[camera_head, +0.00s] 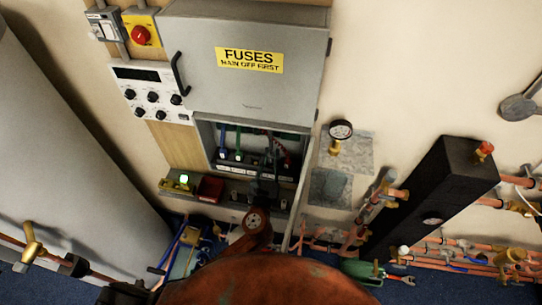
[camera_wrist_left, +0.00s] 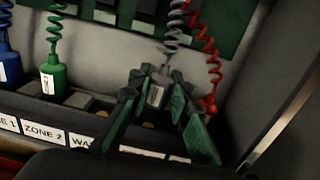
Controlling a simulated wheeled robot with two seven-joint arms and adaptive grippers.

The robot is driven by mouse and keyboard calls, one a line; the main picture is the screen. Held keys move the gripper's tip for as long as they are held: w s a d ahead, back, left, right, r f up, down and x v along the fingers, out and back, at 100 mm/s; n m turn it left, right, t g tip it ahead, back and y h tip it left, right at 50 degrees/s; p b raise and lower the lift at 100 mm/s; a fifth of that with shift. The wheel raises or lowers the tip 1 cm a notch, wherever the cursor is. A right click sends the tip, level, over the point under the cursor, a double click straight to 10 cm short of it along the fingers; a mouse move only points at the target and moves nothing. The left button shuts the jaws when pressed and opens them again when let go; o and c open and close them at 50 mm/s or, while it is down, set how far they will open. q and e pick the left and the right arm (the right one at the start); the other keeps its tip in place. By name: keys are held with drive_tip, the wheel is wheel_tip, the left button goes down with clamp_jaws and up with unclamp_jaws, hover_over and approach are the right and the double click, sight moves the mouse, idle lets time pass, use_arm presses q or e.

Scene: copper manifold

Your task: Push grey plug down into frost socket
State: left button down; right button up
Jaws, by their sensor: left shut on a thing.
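My left gripper (camera_head: 262,186) reaches into the open fuse box. In the left wrist view its dark green fingers (camera_wrist_left: 156,84) are shut on the grey plug (camera_wrist_left: 157,97). The plug hangs from a coiled grey cord (camera_wrist_left: 174,30) and its pale front shows between the fingers. It is held over the row of sockets; I cannot tell whether its lower end touches one. The frost socket and its label cannot be made out, as the fingers cover that part of the row. My right gripper is not in view.
A green plug (camera_wrist_left: 53,78) and a blue plug (camera_wrist_left: 8,68) stand left in the row. A red coiled cord (camera_wrist_left: 207,60) hangs close right of my fingers. The box's side wall (camera_wrist_left: 282,70) bounds the right. The raised FUSES door (camera_head: 245,90) is above.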

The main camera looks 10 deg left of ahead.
use_arm(q)
drive_tip(key=shift+f+b, duration=0.55)
drive_tip(key=shift+f, duration=0.4)
drive_tip(key=c, duration=1.7)
unclamp_jaws()
drive_tip(key=s, duration=1.2)
drive_tip(key=shift+d, duration=0.2)
